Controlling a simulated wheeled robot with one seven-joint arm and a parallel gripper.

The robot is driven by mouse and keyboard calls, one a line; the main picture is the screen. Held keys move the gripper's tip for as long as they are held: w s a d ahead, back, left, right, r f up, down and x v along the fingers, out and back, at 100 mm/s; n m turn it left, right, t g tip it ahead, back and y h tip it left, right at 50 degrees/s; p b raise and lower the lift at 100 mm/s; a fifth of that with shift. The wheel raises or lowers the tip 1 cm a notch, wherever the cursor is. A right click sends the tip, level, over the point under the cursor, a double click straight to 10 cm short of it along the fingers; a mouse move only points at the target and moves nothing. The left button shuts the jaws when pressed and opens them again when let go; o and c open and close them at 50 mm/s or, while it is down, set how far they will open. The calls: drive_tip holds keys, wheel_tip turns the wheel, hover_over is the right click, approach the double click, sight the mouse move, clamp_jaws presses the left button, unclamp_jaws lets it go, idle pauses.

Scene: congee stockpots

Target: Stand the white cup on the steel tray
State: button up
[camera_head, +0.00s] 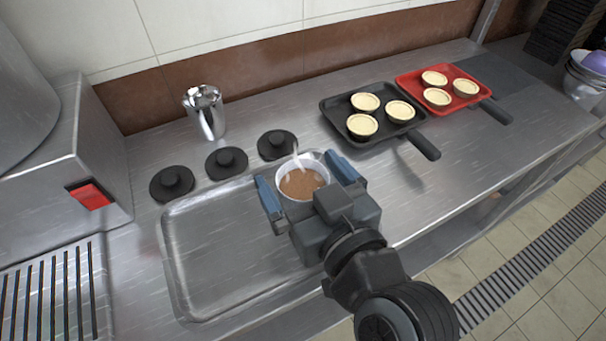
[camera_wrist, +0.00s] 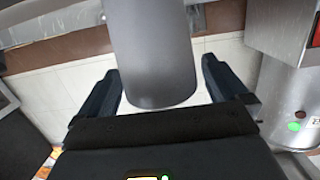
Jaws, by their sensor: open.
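The white cup (camera_head: 302,178) stands upright in the head view, holding brown contents with a pale, spoon-like thing at its rim. My gripper (camera_head: 305,180) is open, with one finger on each side of the cup. In the wrist view the cup (camera_wrist: 152,55) looks like a shaded grey cylinder between the open fingers (camera_wrist: 158,92), with gaps beside it. The steel tray (camera_head: 215,265) lies on the counter to the left. The cup is at the tray's far right end; my gripper hides that corner, and I cannot tell whether its base rests on the tray.
Several black knobbed lids (camera_head: 226,160) lie behind the tray, with a steel tumbler (camera_head: 205,112) beyond. A black pan (camera_head: 345,112) and a red tray (camera_head: 440,78) hold pastry cups at the right. A steel machine (camera_head: 75,150) stands at the left. The tray's left part is empty.

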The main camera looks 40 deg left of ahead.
drive_tip(key=shift+r, duration=0.2)
drive_tip(key=b+v, duration=0.1)
drive_tip(key=v, duration=1.1)
drive_tip(key=shift+f, duration=0.15)
drive_tip(key=s+d+f+m+t+h, duration=0.1)
drive_tip(key=d+f+m+t+h, duration=0.3)
drive_tip(key=d, duration=0.6)
drive_tip(key=s+d+f+m+t+h, duration=0.15)
drive_tip(key=d+f+m+h, duration=0.35)
drive_tip(key=d, duration=0.5)
drive_tip(key=s+d+m+t+h, duration=0.1)
drive_tip(key=s+d+m+h, duration=0.1)
drive_tip(key=s, duration=0.5)
drive_tip(key=s+d+r+m+t+h, duration=0.1)
drive_tip(key=s+d+m+h, duration=0.1)
drive_tip(key=s+d, duration=0.5)
drive_tip(key=shift+s+d+r+t+h, duration=0.15)
drive_tip(key=shift+s+d+t+h, duration=0.2)
drive_tip(key=shift+s+h, duration=0.4)
